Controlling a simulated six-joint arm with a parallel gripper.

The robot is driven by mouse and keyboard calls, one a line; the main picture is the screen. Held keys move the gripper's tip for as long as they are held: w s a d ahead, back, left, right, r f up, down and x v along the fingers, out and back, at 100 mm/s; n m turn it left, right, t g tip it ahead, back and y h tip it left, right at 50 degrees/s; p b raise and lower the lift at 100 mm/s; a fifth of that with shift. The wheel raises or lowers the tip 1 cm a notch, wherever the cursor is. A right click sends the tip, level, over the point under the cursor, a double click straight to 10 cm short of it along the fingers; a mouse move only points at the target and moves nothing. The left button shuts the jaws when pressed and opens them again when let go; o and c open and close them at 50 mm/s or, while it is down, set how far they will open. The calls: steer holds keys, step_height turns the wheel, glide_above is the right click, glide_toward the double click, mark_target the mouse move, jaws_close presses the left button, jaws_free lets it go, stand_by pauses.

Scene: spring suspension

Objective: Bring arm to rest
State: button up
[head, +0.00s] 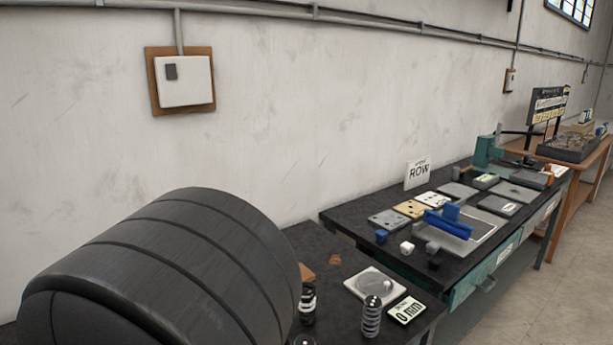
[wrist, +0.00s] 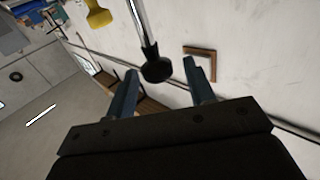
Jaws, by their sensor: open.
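My gripper (wrist: 160,80) shows in the wrist view with its two blue-grey fingers apart and nothing between them. Behind the gap are a dark round knob on a metal rod (wrist: 155,68) and a bare wall. The wrist view is tilted, with floor at the left. In the head view a large dark rounded body fills the lower left, and my gripper does not show there.
A dark bench holds a coil spring (head: 371,316), a second dark spring (head: 308,305), a scale (head: 376,285) and its display (head: 407,310). Open floor (head: 545,290) lies at right.

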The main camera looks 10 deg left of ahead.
steer(key=shift+w, duration=0.4)
steer(key=shift+s, duration=0.15)
steer(key=s, duration=1.7)
steer(key=w, duration=1.7)
steer(key=shift+w, duration=0.2)
steer(key=shift+w+f, duration=0.1)
steer(key=shift+f, duration=0.65)
steer(key=shift+s+f, duration=0.2)
steer(key=shift+f, duration=0.3)
steer(key=shift+s+f, duration=0.2)
steer(key=shift+f, duration=0.3)
steer(key=s, duration=1.6)
steer(key=shift+s, duration=0.4)
